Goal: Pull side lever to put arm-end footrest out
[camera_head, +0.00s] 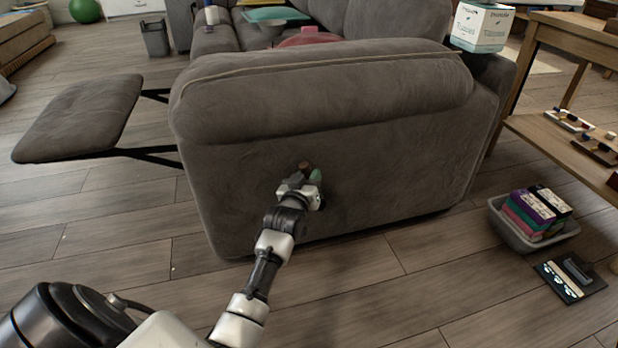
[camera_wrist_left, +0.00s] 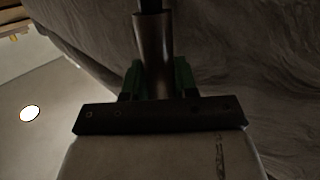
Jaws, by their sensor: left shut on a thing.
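A grey upholstered sofa (camera_head: 330,160) shows its arm end to me in the head view. Its footrest (camera_head: 82,118) sticks out at the left on two black struts, raised clear of the floor. The side lever (camera_head: 304,167) is a short brown handle on the arm's side panel. My left gripper (camera_head: 308,178) is at the lever, against the panel. In the left wrist view the lever (camera_wrist_left: 153,50) runs between the green fingers of my left gripper (camera_wrist_left: 158,80), which are shut on it. The fingers hide part of the lever. My right gripper is not in view.
A grey bin (camera_head: 530,228) with colourful boxes and a dark flat item (camera_head: 570,277) lie on the floor at the right. A wooden table (camera_head: 560,140) stands beyond them. A box (camera_head: 481,27) rests at the sofa's far right corner. The floor at the left is clear.

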